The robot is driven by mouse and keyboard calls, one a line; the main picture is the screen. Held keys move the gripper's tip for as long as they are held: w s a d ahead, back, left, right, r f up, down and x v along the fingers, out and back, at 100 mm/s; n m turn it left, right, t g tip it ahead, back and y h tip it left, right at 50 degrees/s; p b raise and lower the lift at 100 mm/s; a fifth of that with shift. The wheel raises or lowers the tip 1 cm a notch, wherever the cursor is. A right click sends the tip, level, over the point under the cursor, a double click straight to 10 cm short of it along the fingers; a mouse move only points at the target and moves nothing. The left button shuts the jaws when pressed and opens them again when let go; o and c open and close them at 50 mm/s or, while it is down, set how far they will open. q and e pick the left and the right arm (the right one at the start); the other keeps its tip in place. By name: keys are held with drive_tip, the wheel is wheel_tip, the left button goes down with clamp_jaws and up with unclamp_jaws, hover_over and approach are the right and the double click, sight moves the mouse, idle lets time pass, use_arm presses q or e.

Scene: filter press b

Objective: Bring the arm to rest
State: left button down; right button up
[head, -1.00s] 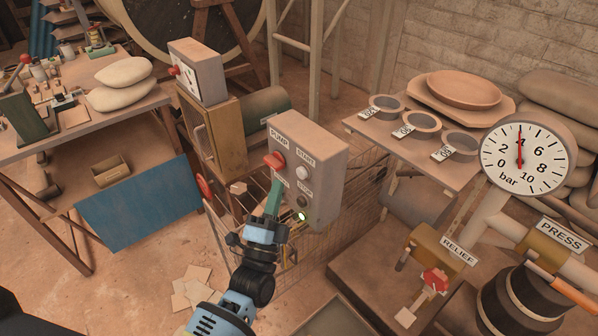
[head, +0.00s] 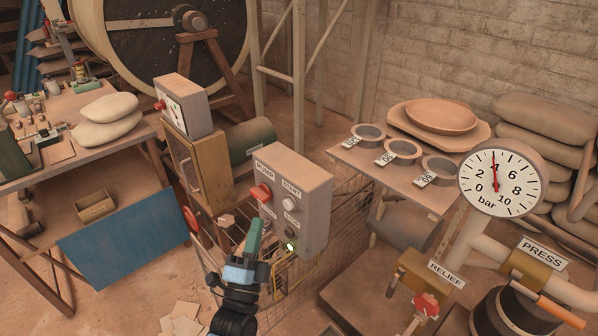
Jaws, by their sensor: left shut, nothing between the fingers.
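My left gripper (head: 254,236) is shut and empty, with its green fingers pointing up in front of the lower left part of the pump control box (head: 311,198). I cannot tell whether the fingertips touch the box. My left arm comes up from the bottom edge. My right gripper is not in view.
A pressure gauge (head: 503,179) reads about 4 bar. Beside it are a relief valve with a red handle (head: 426,304) and a press pipe (head: 563,289). A shelf (head: 356,158) holds several sieves. A workbench (head: 103,155) stands at the left. A wire basket (head: 343,223) surrounds the box's base.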

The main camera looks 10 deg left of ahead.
use_arm(q)
drive_tip(key=s+a+f+n+g+p, duration=0.1)
drive_tip(key=s+f+n+g, duration=0.4)
drive_tip(key=s, duration=0.6)
drive_tip(key=s+a+f+n+g+p, duration=0.1)
drive_tip(key=s+f+n+g, duration=0.4)
drive_tip(key=s+f, duration=0.5)
drive_tip(key=s+a+f+n+g+p, duration=0.1)
drive_tip(key=s+f+n+g, duration=0.4)
drive_tip(key=s, duration=0.8)
wheel_tip(320, 180, down, 4)
drive_tip(key=shift+a+r+g, duration=0.25)
drive_tip(key=shift+a+g, duration=0.05)
drive_tip(key=shift+a, duration=0.2)
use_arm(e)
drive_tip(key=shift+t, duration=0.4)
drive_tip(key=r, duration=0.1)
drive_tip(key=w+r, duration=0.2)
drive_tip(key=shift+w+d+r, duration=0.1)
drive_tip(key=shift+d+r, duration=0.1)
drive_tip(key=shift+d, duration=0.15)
